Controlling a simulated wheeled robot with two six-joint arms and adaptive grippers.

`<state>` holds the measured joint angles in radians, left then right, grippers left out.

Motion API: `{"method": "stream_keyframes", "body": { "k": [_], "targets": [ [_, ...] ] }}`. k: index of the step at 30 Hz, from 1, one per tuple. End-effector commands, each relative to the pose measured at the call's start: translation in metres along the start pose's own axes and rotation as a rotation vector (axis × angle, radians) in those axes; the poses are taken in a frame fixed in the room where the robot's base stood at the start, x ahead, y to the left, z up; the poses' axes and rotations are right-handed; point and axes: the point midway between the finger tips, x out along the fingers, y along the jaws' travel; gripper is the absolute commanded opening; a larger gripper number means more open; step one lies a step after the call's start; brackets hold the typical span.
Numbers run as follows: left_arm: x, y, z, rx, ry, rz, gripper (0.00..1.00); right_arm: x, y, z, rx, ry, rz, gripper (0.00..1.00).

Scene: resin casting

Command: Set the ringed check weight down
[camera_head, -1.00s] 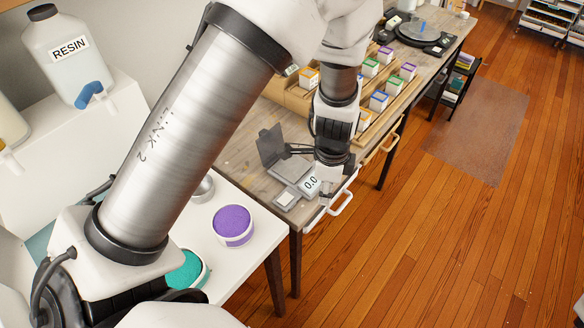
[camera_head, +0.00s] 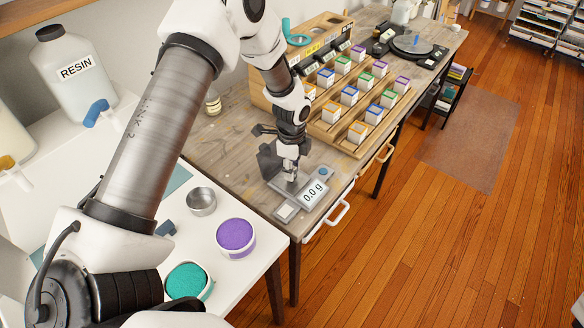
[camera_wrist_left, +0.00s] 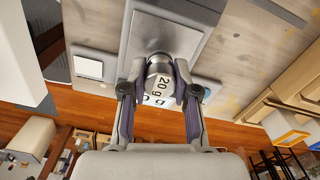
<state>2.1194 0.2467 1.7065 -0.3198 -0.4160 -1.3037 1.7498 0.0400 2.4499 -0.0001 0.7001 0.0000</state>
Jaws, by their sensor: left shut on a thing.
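My left gripper (camera_head: 290,177) is shut on a metal check weight (camera_wrist_left: 160,72), a short silver cylinder marked "20 g", seen between the fingers in the left wrist view. In the head view the gripper points down over the pan area of a small grey scale (camera_head: 313,193). The scale's grey pan plate (camera_wrist_left: 185,28) shows behind the weight in the wrist view. The scale's display reads 0.0 g. The weight's underside is hidden, so I cannot tell whether it touches the pan. My right gripper is not in view.
A wooden rack (camera_head: 340,139) with several colour-lidded boxes stands beyond the scale. On the white bench are a metal cup (camera_head: 201,201), a purple-filled tub (camera_head: 236,238) and a teal-filled tub (camera_head: 189,283). A dark upright flap (camera_head: 269,161) stands at the scale's left.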

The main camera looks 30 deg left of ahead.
Motion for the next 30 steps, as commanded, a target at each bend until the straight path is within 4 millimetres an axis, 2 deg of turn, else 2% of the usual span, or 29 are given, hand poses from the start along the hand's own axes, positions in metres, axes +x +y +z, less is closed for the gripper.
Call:
{"method": "stream_keyframes", "body": {
  "k": [3,12,13,15,24,27,30],
  "targets": [
    [0.01,0.0,0.0,0.001,0.0,-0.001,0.11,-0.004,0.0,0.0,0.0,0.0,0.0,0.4],
    [0.015,0.0,-0.001,0.001,0.0,-0.001,0.11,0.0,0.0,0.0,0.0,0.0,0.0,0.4],
    [0.015,0.0,-0.001,0.001,0.0,-0.001,0.33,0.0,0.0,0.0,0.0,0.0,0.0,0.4],
    [0.014,0.0,-0.001,0.001,0.0,-0.001,0.54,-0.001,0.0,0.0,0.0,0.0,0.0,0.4],
    [0.012,0.0,-0.001,0.001,0.0,-0.002,0.54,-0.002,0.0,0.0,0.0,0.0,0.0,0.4],
    [0.005,-0.001,-0.001,0.001,0.001,-0.003,0.54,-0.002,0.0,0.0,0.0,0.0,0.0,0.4],
    [-0.013,-0.001,-0.001,0.0,0.002,-0.006,0.54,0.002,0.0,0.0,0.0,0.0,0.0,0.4]
  ]
}}
